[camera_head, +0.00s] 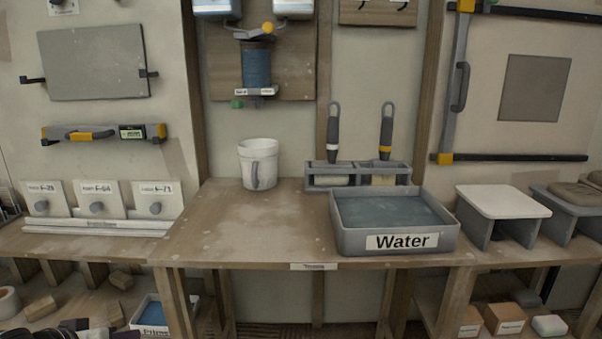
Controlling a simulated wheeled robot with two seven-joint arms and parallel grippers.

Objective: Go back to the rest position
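Neither of my grippers shows in the head view, so their state is hidden. The head view faces a workbench (250,225) with a wooden top. A grey tray labelled Water (348,237) stands on its right side and holds bluish water. Behind the tray, two brushes with grey handles, a left one (333,128) and a right one (386,128), stand upright in a grey holder (313,181). A white bucket (258,163) stands on the back of the bench, left of the holder.
The bench's front left area is clear. A small white-topped stand (502,202) is on the right bench. Sample cards with knobs (97,199) stand on the left bench. A blue roll (256,66) hangs on the wall. Shelves below hold boxes (505,318) and blocks (121,280).

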